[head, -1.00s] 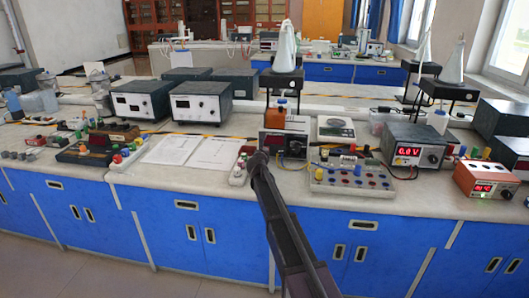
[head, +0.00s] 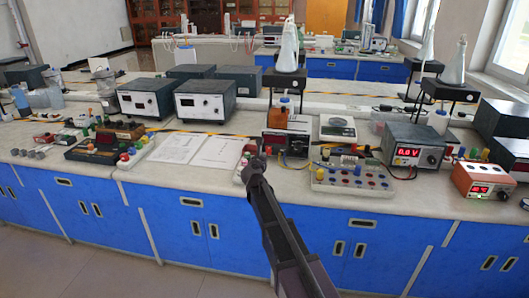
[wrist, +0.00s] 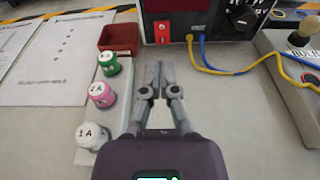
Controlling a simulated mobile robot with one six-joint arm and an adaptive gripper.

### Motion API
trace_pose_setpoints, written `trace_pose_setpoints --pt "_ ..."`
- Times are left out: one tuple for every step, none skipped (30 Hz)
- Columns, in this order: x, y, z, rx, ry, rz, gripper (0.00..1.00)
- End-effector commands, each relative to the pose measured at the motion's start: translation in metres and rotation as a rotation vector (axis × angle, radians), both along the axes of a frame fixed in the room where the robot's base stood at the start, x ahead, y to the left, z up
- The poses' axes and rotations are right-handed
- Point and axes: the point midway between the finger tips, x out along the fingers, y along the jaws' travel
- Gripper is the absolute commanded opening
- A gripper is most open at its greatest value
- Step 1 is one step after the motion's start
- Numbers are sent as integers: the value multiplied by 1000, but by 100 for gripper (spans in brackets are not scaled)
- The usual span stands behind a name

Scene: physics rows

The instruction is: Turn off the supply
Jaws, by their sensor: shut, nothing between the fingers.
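A supply (head: 276,140) with a dark front and a lit red display stands on the bench ahead of my gripper. In the wrist view its front (wrist: 222,27) shows a red switch plate (wrist: 168,33) at lower left, a black knob at right and a yellow and a blue lead plugged in. My gripper (wrist: 155,68) is shut and empty, its tips over the bench, apart from and below the switch plate. In the head view my gripper (head: 259,150) is just left of the supply. The switch's position is too small to tell.
A block with green, pink and white terminals (wrist: 101,96) lies close on the left, by a red tray (wrist: 118,37). Papers (head: 190,148) lie farther left. A socket board (head: 352,175) is on the right. Another supply (head: 412,148) reading 0.0 V stands beyond it.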

Motion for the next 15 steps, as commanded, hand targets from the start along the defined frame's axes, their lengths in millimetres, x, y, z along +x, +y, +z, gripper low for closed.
trace_pose_setpoints --pt "-6 1 4 0 0 0 0" --pt "-7 1 4 0 0 0 0" --pt "-9 2 5 0 0 0 0" --pt "-10 2 5 1 0 0 0" --pt "-11 2 6 1 0 0 0" --pt "-12 2 6 1 0 0 0" --pt "-12 2 6 1 0 0 0" --pt "-12 2 6 1 0 0 0" --pt "-12 2 6 1 0 0 0" --pt "-12 2 6 1 0 0 0" --pt "-12 2 6 1 0 0 0" --pt "-12 2 6 1 0 0 0" --pt "-12 2 5 1 0 0 0" --pt "-12 2 5 1 0 0 0" --pt "-12 2 5 1 0 -1 0"
